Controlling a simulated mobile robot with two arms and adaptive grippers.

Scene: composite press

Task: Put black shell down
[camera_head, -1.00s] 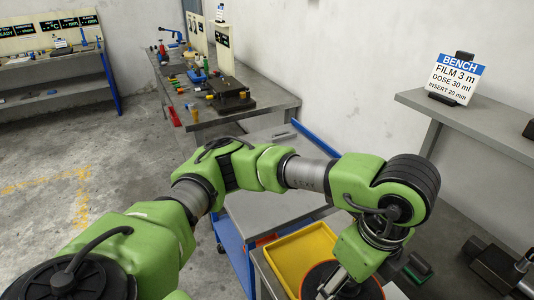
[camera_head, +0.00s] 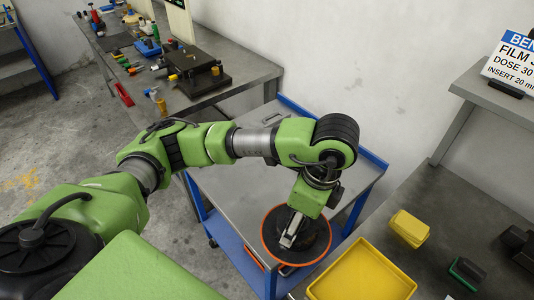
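The black shell (camera_head: 319,236), a round dark dish with an orange rim, is at the front right corner of the blue cart (camera_head: 244,190). My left gripper (camera_head: 288,240) comes down over the shell from above, with its fingers at the shell's dark middle. It looks shut on the shell; the fingertips' contact is partly hidden. The shell covers part of the cart's edge, and I cannot tell whether it touches the cart. My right gripper is not in view.
A yellow tray (camera_head: 362,274) lies on the grey bench just right of the shell. A yellow block (camera_head: 409,228) and a dark green-edged item (camera_head: 467,271) are farther right. The cart's grey top is mostly clear. A cluttered workbench (camera_head: 215,92) stands behind.

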